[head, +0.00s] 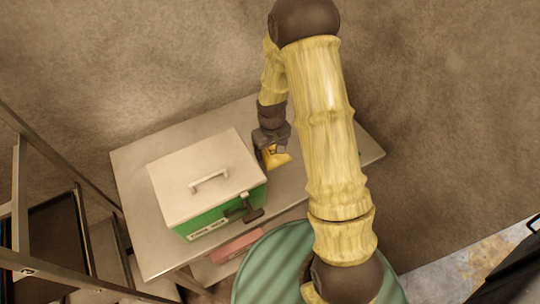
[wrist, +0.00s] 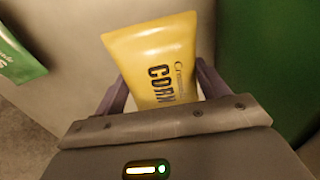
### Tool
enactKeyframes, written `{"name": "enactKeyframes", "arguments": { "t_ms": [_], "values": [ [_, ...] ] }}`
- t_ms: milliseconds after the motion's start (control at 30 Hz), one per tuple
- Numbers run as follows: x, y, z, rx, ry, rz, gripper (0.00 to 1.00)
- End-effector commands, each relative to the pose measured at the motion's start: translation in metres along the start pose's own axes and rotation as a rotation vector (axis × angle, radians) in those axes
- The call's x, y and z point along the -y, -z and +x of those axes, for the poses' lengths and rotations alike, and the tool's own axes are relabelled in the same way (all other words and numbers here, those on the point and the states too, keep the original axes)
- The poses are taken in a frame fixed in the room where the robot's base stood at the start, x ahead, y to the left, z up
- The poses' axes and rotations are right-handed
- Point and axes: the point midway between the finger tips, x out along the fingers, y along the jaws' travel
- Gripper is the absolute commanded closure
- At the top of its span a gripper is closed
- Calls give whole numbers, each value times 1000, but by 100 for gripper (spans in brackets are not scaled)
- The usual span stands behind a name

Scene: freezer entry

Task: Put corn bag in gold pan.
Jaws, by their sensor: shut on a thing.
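The yellow corn bag (wrist: 152,50) is between the two fingers of my gripper (wrist: 160,88) in the wrist view, with its printed "CORN" side showing. My gripper is shut on it. In the head view the corn bag (head: 276,157) shows as a small yellow shape below my gripper (head: 268,150), just right of the green box and over the metal table. I cannot tell whether the bag touches the table. I do not see a gold pan in either view.
A green box (head: 222,214) with a white handled lid (head: 200,175) stands on the metal table (head: 140,160). A pink item (head: 236,246) lies on a lower level. A metal rack (head: 22,200) with dark trays is at left. A green package (wrist: 18,55) shows in the wrist view.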

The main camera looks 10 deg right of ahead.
Motion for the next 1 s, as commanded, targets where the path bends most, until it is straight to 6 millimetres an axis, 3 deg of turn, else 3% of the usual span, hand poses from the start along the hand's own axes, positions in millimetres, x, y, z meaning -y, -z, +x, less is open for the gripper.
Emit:
{"name": "enactKeyframes", "arguments": {
  "t_ms": [333,700,1000],
  "values": [
    [0,0,3,-1,0,0,59],
    [0,0,41,0,0,0,59],
    [0,0,44,-2,-1,0,59]
  ]
}}
